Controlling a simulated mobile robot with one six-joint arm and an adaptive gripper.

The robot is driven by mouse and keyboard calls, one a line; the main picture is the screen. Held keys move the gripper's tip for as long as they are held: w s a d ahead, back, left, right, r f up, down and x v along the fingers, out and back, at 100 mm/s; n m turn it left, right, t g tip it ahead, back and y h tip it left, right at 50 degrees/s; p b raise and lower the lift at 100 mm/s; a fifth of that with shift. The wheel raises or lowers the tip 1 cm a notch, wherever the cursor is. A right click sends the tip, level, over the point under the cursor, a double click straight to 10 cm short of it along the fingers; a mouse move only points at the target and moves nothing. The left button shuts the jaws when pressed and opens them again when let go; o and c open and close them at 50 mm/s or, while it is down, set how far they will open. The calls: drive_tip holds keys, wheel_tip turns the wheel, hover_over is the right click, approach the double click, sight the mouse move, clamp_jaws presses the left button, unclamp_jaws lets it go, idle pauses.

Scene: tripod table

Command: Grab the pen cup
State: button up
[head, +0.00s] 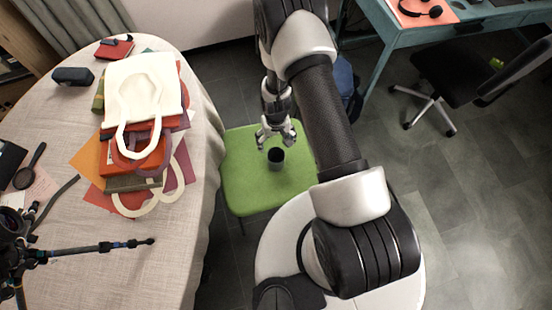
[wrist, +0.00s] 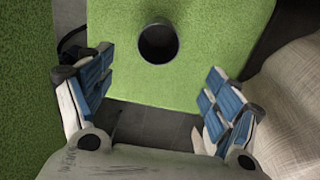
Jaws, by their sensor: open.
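The pen cup (head: 276,158) is a dark, round, open-topped cup standing upright on the green chair seat (head: 245,188). In the wrist view the cup (wrist: 158,43) is seen from above, and its inside looks dark and empty. My gripper (head: 276,137) is above the seat, close to the cup in the head view. In the wrist view my gripper (wrist: 153,88) is open, with its blue-padded fingers spread wide. The cup lies beyond the fingertips in that view, not between them. Nothing is held.
A cloth-covered table (head: 100,265) stands to the left, with tote bags (head: 143,90), a magnifying glass (head: 30,167) and a tripod (head: 90,250). A black office chair (head: 455,75) and a teal desk (head: 400,35) are at the right. The seat around the cup is clear.

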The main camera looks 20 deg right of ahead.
wheel_tip(320, 180, down, 12)
drive_tip(key=r+b, duration=0.1)
drive_tip(key=b, duration=0.6)
hover_over(276, 159)
drive_tip(key=s, duration=0.2)
drive_tip(key=shift+s+a+f, duration=0.1)
drive_tip(key=shift+a+f, duration=0.05)
drive_tip(key=shift+f, duration=1.45)
drive_tip(key=shift+s+a+f, duration=0.1)
drive_tip(key=shift+a+f, duration=0.05)
drive_tip(key=shift+f, duration=1.45)
drive_tip(key=shift+c, duration=0.2)
drive_tip(key=shift+r, duration=0.1)
drive_tip(key=c, duration=1.2)
drive_tip(key=shift+c, duration=0.2)
